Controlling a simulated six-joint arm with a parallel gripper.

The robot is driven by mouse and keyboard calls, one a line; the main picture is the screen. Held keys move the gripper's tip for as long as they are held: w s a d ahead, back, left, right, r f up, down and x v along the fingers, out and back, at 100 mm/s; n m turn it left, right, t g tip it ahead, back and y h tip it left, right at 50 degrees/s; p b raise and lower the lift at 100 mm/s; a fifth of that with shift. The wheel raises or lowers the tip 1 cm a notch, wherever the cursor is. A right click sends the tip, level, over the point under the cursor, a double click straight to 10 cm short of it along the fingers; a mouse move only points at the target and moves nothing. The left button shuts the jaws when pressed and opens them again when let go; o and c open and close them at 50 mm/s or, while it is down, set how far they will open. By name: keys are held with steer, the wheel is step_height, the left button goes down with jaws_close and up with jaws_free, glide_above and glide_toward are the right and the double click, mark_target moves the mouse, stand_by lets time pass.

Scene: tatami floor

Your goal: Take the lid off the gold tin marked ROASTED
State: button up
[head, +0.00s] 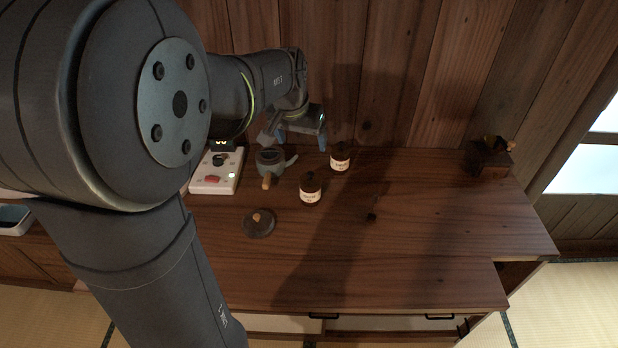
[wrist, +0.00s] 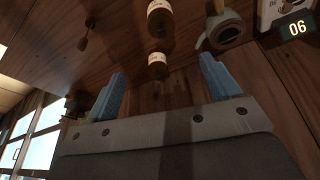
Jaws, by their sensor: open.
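Two brownish-gold tins with pale labels stand upright on the wooden counter. The nearer tin (head: 311,189) is left of the farther tin (head: 340,158). I cannot read either label well enough to tell which is marked ROASTED. Both tops look dark and closed. In the wrist view the farther tin (wrist: 158,68) shows between my blue fingers, and the nearer tin (wrist: 160,24) is above it in the picture. My gripper (head: 301,139) is open and empty, at the back by the wall, left of the farther tin and apart from both tins.
A grey teapot (head: 271,161) with a wooden handle stands close left of the tins. A white scale (head: 216,172) is farther left. A round dark lid (head: 260,224) lies in front. A dark box (head: 489,160) stands at the right back. The counter's right half is mostly clear.

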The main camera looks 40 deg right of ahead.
steer(key=a, duration=0.1)
glide_above(309, 177)
steer(key=s+a, duration=0.1)
steer(key=a, duration=0.1)
step_height(309, 177, down, 12)
steer(key=shift+m+h, duration=0.3)
steer(key=shift+h, duration=0.1)
steer(key=shift+x, duration=2.5)
steer(key=shift+a, duration=0.1)
steer(key=c, duration=1.1)
